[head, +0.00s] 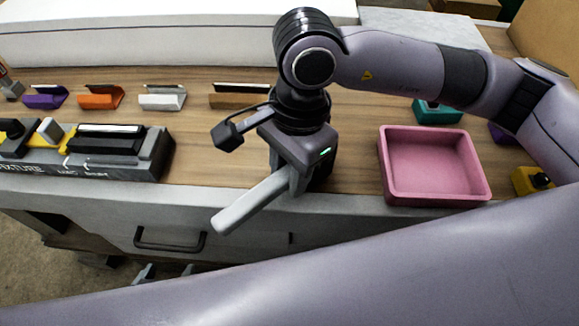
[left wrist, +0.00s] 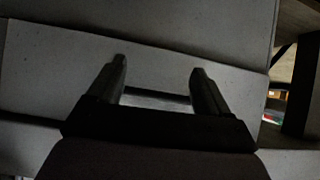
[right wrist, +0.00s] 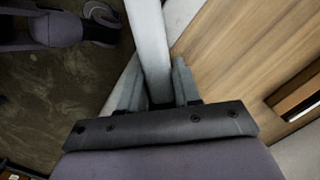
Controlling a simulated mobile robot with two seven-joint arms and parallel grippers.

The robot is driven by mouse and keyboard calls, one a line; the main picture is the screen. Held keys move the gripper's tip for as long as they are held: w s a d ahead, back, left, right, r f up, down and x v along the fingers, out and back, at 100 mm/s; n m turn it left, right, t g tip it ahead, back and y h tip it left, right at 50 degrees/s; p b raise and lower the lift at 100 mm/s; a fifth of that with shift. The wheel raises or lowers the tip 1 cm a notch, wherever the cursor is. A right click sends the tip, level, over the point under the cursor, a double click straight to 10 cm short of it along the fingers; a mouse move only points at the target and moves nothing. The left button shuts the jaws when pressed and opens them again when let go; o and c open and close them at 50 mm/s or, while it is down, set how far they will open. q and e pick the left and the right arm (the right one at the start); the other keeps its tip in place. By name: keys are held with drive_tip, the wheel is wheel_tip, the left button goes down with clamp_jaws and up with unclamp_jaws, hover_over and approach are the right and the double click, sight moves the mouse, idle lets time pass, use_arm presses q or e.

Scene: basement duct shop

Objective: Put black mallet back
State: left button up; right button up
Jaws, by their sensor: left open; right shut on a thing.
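My right gripper (head: 290,180) is shut on a long pale grey bar (head: 245,208), above the bench's front edge. The bar slants down to the left, past the edge; it also shows between the fingers in the right wrist view (right wrist: 150,45). No black mallet head shows on it, and its far end is cut off in that view, so I cannot tell whether it is the mallet. My left gripper (head: 167,270) is open, low in front of the drawer; only its fingertips show in the head view. The left wrist view shows its spread fingers (left wrist: 160,80).
A grey drawer with a dark handle (head: 170,246) is below the bench top. A fixture with a black block (head: 105,142) stands at left. Purple, orange, white and brown holders (head: 100,97) line the back. A pink tray (head: 435,190) is empty at right. Wood between is clear.

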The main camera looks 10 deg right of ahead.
drive_tip(key=shift+f, duration=0.25)
drive_tip(key=o, duration=1.1)
drive_tip(key=shift+r, duration=0.1)
drive_tip(key=shift+c, duration=0.2)
wheel_tip(320, 180, up, 12)
drive_tip(key=d, duration=0.1)
drive_tip(key=shift+w+r, duration=0.15)
drive_tip(key=shift+w, duration=0.15)
drive_tip(key=shift+d, duration=0.1)
